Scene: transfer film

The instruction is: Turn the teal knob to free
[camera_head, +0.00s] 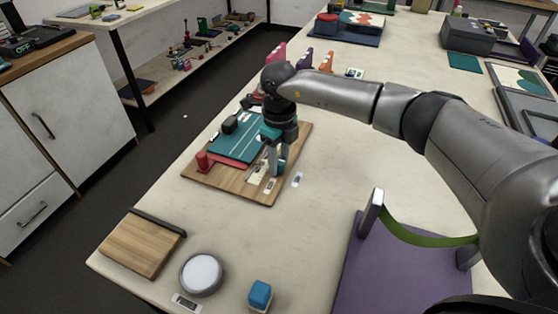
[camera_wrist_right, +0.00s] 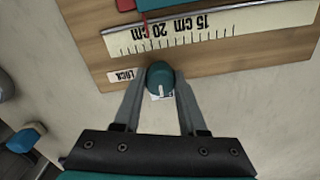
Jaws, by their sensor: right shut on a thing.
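The teal knob (camera_wrist_right: 160,75) shows in the right wrist view between the two fingers of my right gripper (camera_wrist_right: 158,100). The knob has a white pointer mark on its near side. A label reading LOCK (camera_wrist_right: 125,75) is to the left of the knob on the wooden board (camera_wrist_right: 95,48). A white label behind the knob is mostly hidden. In the head view my right gripper (camera_head: 275,160) reaches down to the right end of the board (camera_head: 215,182) and is shut on the knob (camera_head: 279,165). My left gripper is not in view.
The board carries a teal plate (camera_head: 235,140), a red post (camera_head: 203,162) and a ruler strip. A purple mat (camera_head: 390,275) lies at the right.

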